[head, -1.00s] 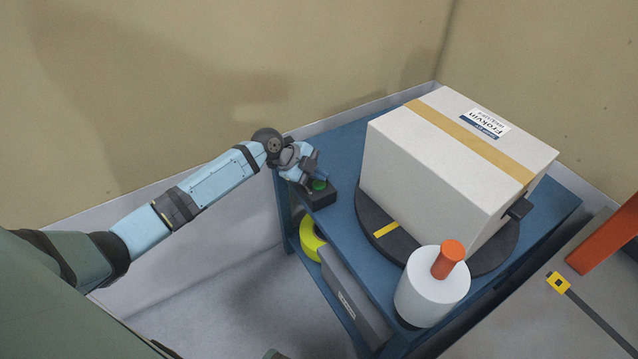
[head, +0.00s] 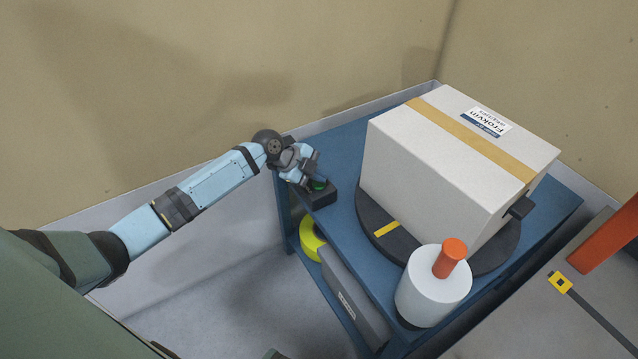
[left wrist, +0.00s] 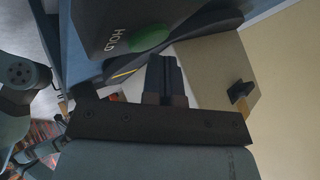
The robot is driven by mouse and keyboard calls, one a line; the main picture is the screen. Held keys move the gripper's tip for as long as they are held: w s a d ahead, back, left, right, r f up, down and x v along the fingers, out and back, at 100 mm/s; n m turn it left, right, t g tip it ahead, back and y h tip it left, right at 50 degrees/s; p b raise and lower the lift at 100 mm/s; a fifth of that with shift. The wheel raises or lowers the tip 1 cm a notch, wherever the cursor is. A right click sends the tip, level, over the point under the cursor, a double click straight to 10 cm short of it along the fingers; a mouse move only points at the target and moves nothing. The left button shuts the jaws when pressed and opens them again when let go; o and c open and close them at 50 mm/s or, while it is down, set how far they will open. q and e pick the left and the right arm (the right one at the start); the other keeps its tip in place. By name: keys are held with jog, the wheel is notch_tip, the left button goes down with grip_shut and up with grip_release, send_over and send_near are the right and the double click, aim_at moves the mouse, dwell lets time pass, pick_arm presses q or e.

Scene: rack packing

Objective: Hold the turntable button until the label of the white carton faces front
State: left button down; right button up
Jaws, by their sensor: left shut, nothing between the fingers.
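The white carton (head: 430,165) sits on the dark round turntable (head: 372,222) on the blue table. A tan tape strip runs over its top, and a label (head: 486,122) shows on the top face, its print upside down in the head view. The button box (head: 318,196) with a green button (head: 318,185) stands at the table's left corner. In the left wrist view the green button (left wrist: 150,40) lies beside the word HOLD. My left gripper (head: 313,179) is shut and empty, its tips at the button; whether they press it I cannot tell. My right gripper is not in view.
A white roll with an orange handle (head: 432,288) stands at the table's front corner. A yellow-green ring (head: 312,240) and a grey case (head: 350,295) lie on the lower shelf. A grey surface with a yellow-tipped strap (head: 561,283) and an orange bar (head: 610,238) is at right.

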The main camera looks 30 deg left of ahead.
aim_at(318, 184)
pick_arm(q)
jog(key=shift+f+b, duration=0.45)
jog(key=shift+f, duration=0.05)
dwell(2.4)
jog(key=shift+r, duration=0.15)
jog(key=shift+r+p, duration=0.6)
jog(key=shift+r, duration=0.1)
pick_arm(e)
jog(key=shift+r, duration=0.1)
pick_arm(q)
jog(key=shift+r, duration=0.1)
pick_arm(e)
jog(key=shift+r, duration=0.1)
pick_arm(q)
notch_tip(318, 184, up, 5)
jog(key=p, duration=0.3)
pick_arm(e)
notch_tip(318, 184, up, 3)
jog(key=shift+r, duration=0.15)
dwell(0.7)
